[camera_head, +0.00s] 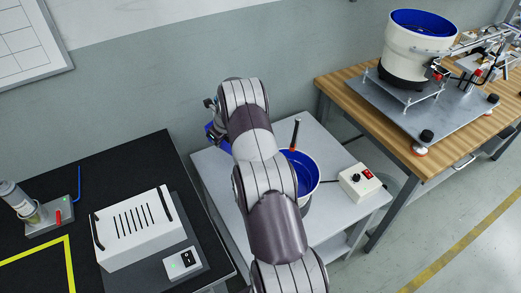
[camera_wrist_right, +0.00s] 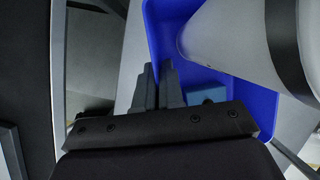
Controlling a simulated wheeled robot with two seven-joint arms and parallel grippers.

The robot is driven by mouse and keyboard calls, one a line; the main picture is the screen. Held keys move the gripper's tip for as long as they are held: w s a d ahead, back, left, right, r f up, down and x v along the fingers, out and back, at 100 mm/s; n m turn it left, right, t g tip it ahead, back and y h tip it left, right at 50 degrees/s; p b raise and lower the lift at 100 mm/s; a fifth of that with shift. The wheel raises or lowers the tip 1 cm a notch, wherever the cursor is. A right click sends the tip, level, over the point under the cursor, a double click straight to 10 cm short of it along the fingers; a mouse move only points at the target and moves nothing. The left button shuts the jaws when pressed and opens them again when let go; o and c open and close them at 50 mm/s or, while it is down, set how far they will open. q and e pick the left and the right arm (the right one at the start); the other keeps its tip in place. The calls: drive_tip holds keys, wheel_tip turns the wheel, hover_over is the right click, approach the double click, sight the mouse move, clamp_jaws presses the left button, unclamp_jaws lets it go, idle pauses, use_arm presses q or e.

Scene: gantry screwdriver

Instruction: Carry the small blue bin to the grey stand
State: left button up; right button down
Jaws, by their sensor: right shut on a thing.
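The small blue bin (camera_wrist_right: 262,105) fills the right side of the right wrist view. In the head view only a blue piece of it (camera_head: 222,145) shows, left of my right arm. My right gripper (camera_wrist_right: 158,72) is shut on the bin's near-left wall. A small blue-grey block (camera_wrist_right: 206,94) shows inside the bin. A light grey stand (camera_head: 345,210) with a flat top and lower shelf stands below my arm in the middle of the head view. The bin appears over its far-left part; I cannot tell whether it touches. My left gripper is not in view.
On the stand are a blue-lined bowl (camera_head: 308,174), an orange-tipped tool (camera_head: 295,135) and a white switch box (camera_head: 359,182). A black table (camera_head: 110,165) with a white vented box (camera_head: 134,228) is at left. A wooden bench (camera_head: 345,98) with a bowl feeder (camera_head: 408,55) is at right.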

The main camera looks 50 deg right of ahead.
drive_tip(key=shift+w+d+f+b, duration=0.1)
drive_tip(key=shift+f+b, duration=0.1)
drive_tip(key=shift+f, duration=0.15)
drive_tip(key=shift+w+f+b, duration=0.1)
drive_tip(key=shift+f+b, duration=0.05)
drive_tip(key=shift+f, duration=0.15)
drive_tip(key=b, duration=0.1)
hover_over(220, 166)
drive_tip(key=s, duration=0.2)
wheel_tip(220, 166, down, 10)
drive_tip(key=shift+r, duration=0.15)
drive_tip(key=shift+f, duration=0.25)
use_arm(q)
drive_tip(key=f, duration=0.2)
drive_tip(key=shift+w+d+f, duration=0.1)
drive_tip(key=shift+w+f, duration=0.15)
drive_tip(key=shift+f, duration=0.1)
use_arm(e)
drive_tip(key=c, duration=1.7)
unclamp_jaws()
drive_tip(key=shift+s+f, duration=0.1)
drive_tip(key=shift+f, duration=0.1)
drive_tip(key=o, duration=0.4)
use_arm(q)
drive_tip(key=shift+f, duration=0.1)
use_arm(e)
drive_tip(key=shift+o, duration=0.2)
drive_tip(key=shift+a, duration=0.2)
drive_tip(key=shift+r, duration=0.1)
